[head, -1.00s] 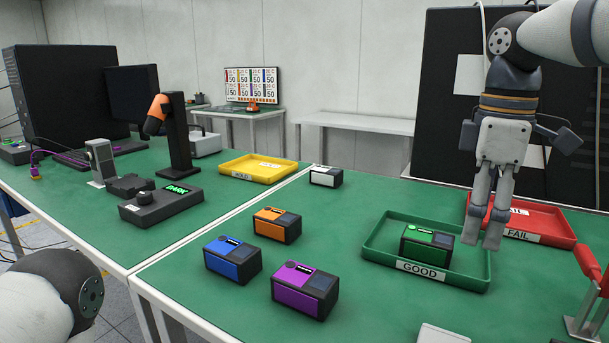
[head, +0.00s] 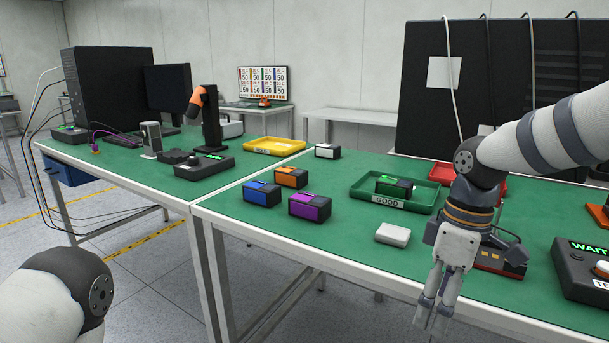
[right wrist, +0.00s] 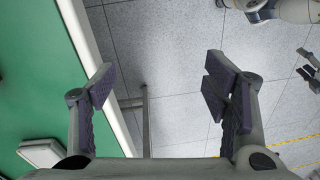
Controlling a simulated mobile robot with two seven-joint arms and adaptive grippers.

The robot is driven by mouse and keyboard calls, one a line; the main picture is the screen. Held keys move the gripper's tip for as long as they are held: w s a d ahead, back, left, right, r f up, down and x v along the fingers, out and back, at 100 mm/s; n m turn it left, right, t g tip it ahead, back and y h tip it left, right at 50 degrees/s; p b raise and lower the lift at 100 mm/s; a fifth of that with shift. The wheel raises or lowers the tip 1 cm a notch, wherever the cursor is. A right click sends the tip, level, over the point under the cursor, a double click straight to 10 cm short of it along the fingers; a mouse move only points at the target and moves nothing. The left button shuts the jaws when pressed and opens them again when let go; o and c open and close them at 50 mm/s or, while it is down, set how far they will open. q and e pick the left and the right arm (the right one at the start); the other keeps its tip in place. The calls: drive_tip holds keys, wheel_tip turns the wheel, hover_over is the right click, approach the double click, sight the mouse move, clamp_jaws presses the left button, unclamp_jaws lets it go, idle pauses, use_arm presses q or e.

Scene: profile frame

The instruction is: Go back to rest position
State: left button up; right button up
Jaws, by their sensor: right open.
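My right gripper (head: 433,312) hangs down over the front edge of the green table in the head view. In the right wrist view my right gripper (right wrist: 168,88) has its fingers spread wide, with nothing between them but floor. The green box (head: 394,186) sits in the green GOOD tray (head: 366,195), apart from the gripper. In the head view my left arm shows only as a rounded grey link at the lower left; its gripper is out of that frame. A gripper at the right edge of the right wrist view is cut off and too small to judge.
Blue (head: 262,193), purple (head: 310,207), orange (head: 291,177) and white (head: 327,151) boxes stand on the table. A small pale box (head: 393,234) lies near the front. The red tray (head: 441,172) is partly behind my right arm. A device reading WAIT (head: 585,270) stands at right. Floor is clear at front left.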

drive_tip(key=s+a+f+m+g+y, duration=0.1)
drive_tip(key=s+a+f+m, duration=0.15)
drive_tip(key=s+f, duration=0.75)
drive_tip(key=s+a+f+m, duration=0.25)
drive_tip(key=s+f, duration=0.35)
drive_tip(key=f, duration=0.8)
drive_tip(key=s+d+f+m+h, duration=0.1)
drive_tip(key=s+d+f+m, duration=0.1)
drive_tip(key=s, duration=0.7)
drive_tip(key=s+d+f+m+h, duration=0.1)
drive_tip(key=s+d+f+m, duration=0.1)
drive_tip(key=s, duration=0.8)
drive_tip(key=d+m, duration=0.1)
drive_tip(key=d, duration=0.1)
drive_tip(key=shift+d+m, duration=0.35)
drive_tip(key=shift+m, duration=0.05)
drive_tip(key=shift+f, duration=0.1)
